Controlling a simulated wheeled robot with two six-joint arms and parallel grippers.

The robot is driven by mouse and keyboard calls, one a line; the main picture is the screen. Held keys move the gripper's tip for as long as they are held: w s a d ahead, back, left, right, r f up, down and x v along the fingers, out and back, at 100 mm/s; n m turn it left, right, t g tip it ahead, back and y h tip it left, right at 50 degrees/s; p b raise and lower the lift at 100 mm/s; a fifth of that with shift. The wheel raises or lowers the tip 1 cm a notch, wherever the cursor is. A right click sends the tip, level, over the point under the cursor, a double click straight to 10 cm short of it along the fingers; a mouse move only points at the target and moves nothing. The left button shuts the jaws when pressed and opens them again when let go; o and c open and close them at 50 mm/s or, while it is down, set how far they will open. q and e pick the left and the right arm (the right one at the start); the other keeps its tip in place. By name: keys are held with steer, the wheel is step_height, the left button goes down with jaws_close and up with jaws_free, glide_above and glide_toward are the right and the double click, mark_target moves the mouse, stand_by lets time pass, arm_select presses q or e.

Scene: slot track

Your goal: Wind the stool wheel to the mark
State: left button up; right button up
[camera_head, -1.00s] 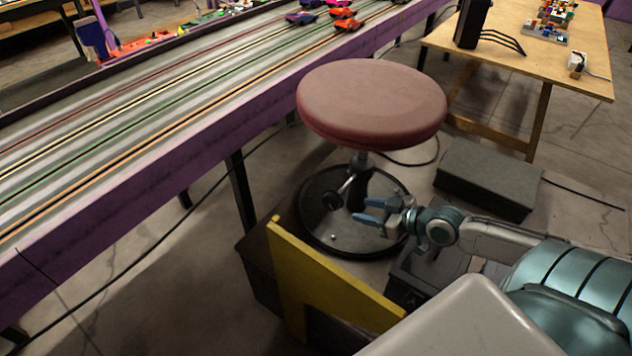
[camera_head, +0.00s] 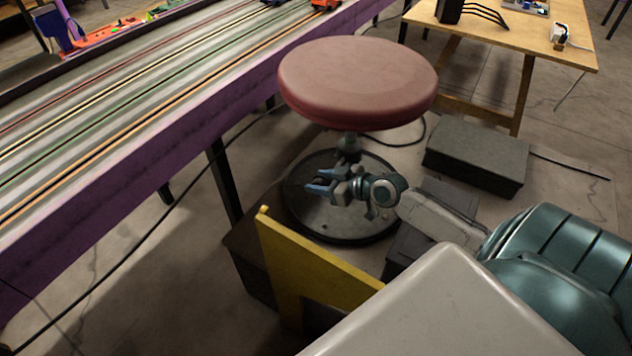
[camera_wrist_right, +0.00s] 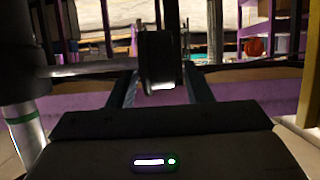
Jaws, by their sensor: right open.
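The stool has a round dark-red seat (camera_head: 358,75) on a short column above a black round base (camera_head: 345,228). My right gripper (camera_head: 316,181) is under the seat, beside the column, with its jaws open. In the right wrist view, a dark wheel (camera_wrist_right: 157,62) on a horizontal bar (camera_wrist_right: 88,69) stands between the two fingers of the gripper (camera_wrist_right: 160,92), with gaps at its sides. A small white patch (camera_wrist_right: 162,87) shows at its lower edge; I cannot tell whether it is the mark. In the head view my gripper hides the wheel. My left gripper is out of view.
The purple-sided slot track (camera_head: 150,150) runs along the left. A yellow panel (camera_head: 283,262) stands in front of the stool base. Cables lie on the floor.

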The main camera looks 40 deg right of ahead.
steer(key=shift+x, duration=0.9)
